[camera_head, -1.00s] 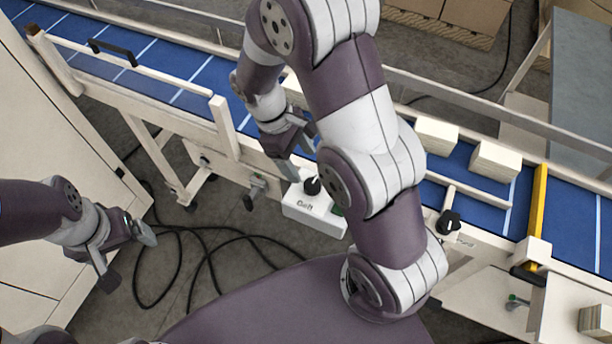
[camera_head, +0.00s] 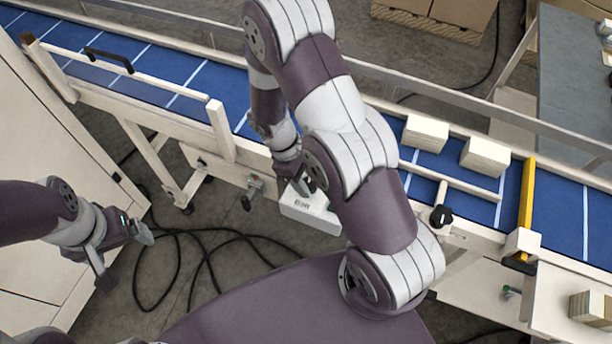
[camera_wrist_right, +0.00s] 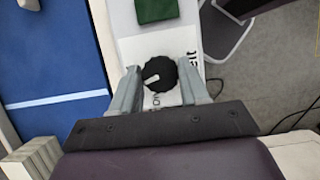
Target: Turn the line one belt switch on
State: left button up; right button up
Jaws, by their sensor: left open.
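The belt switch is a round black knob (camera_wrist_right: 160,76) with a white pointer mark, on a white box (camera_head: 312,212) at the front of the conveyor. In the right wrist view the pointer slants toward the lower left, and lettering on the box (camera_wrist_right: 180,42) is partly covered. My right gripper (camera_head: 300,184) is over the box. Its two fingers (camera_wrist_right: 159,88) are apart, one on each side of the knob, with gaps showing. The knob is hidden in the head view. My left gripper (camera_head: 125,258) is open and empty, away from the box at the left.
The blue conveyor belt (camera_head: 215,80) runs behind the box and carries pale stacks (camera_head: 485,156). Another black knob (camera_head: 441,216) is on the frame to the right. A green patch (camera_wrist_right: 156,10) is on the box. Black cables (camera_head: 205,260) lie on the floor.

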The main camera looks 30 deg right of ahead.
pick_arm(q)
jog(key=shift+s, duration=0.3)
jog(key=shift+w, duration=0.1)
